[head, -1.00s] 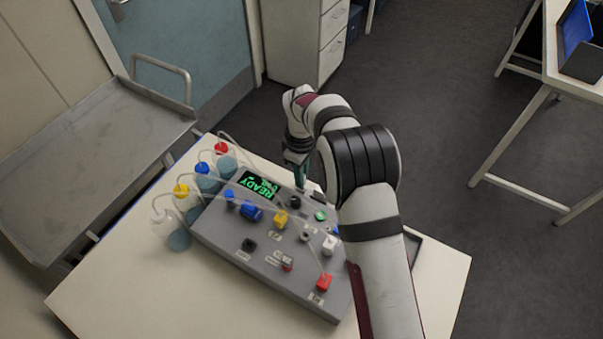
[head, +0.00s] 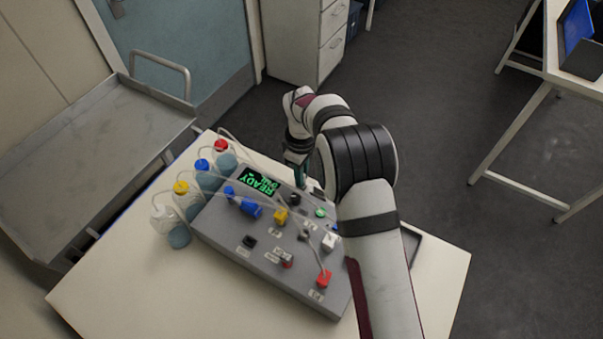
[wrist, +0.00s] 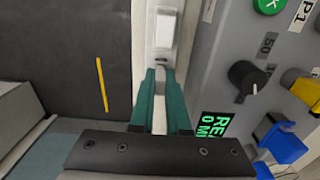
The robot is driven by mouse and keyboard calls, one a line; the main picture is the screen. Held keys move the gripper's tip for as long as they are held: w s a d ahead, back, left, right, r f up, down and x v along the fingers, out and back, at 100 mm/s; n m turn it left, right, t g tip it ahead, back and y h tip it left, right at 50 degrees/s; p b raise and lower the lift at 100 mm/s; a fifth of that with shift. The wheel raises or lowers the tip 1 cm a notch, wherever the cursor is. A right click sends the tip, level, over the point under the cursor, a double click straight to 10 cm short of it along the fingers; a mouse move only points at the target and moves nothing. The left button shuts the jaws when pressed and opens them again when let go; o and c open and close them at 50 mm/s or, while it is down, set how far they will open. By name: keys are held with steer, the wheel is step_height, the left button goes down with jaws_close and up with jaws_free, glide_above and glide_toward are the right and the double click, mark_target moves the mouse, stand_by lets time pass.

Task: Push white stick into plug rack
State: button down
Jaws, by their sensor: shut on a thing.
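My gripper (wrist: 160,73) has two teal fingers shut on a pale piece at their tips, which I take to be the white stick; the fingers hide most of it. Just past the tips in the wrist view is a narrow light-grey part with a raised white block (wrist: 166,31) and a small dark slot; I cannot tell whether this is the plug rack. In the head view my gripper (head: 299,178) points down at the far edge of the grey control box (head: 225,237). My arm hides what lies right of it.
The box has a green READY screen (head: 260,182), a black knob (wrist: 247,77) and coloured plugs, including a red one (head: 324,279). Several capped bottles with thin tubes stand along its left side. The white table (head: 120,290) is clear at the front left. A metal trolley (head: 95,150) stands left.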

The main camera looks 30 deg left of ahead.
steer(key=shift+f, duration=0.3)
steer(key=c, duration=0.8)
jaws_free()
step_height(320, 180, up, 16)
steer(key=shift+f, duration=0.1)
